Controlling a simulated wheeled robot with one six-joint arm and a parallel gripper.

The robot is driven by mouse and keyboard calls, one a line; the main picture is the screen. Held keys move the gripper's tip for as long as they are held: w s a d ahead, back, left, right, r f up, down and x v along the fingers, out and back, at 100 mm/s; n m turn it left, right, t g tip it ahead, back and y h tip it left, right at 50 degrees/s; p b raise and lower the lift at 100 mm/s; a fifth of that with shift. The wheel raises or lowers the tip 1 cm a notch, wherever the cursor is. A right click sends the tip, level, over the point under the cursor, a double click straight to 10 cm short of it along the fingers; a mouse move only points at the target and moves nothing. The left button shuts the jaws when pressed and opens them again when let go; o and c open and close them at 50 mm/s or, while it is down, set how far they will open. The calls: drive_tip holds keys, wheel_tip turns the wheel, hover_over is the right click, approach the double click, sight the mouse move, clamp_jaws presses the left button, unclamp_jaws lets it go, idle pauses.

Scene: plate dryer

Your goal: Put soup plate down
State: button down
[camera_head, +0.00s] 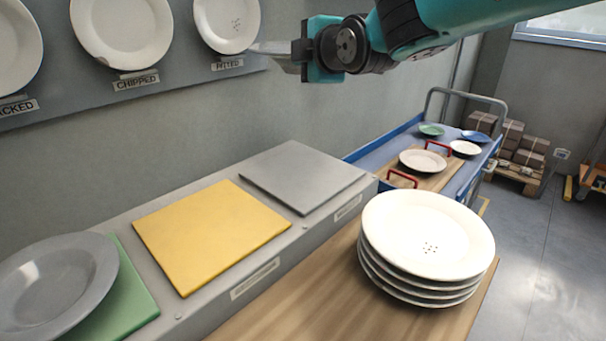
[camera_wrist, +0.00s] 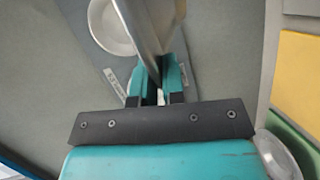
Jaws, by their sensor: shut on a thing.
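My gripper (camera_head: 296,52) is high in front of the wall, at the top middle of the head view. It is shut on a thin, light grey plate (camera_head: 271,48) that shows nearly edge-on to its left. In the wrist view the held plate (camera_wrist: 146,28) rises from between the fingers (camera_wrist: 158,82); its full shape is hidden. A deep grey plate (camera_head: 62,275) with a wide rim lies on the green pad (camera_head: 137,290) at lower left. The yellow pad (camera_head: 211,233) and grey pad (camera_head: 302,176) are bare.
A stack of white plates (camera_head: 427,228), the top one with dark specks, stands on the wooden board (camera_head: 330,310). Labelled sample plates hang on the wall panel (camera_head: 185,70). A blue cart (camera_head: 375,150) with several plates stands behind.

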drive_tip(key=f+b, duration=0.1)
drive_tip(key=f, duration=0.7)
drive_tip(key=f+b, duration=0.2)
drive_tip(key=f, duration=0.7)
drive_tip(key=f+b, duration=0.1)
drive_tip(key=f, duration=0.7)
drive_tip(key=shift+w+f, duration=0.25)
drive_tip(key=shift+w, duration=0.1)
drive_tip(key=c, duration=1.2)
unclamp_jaws()
drive_tip(key=shift+f, duration=0.1)
drive_tip(key=shift+o, duration=0.2)
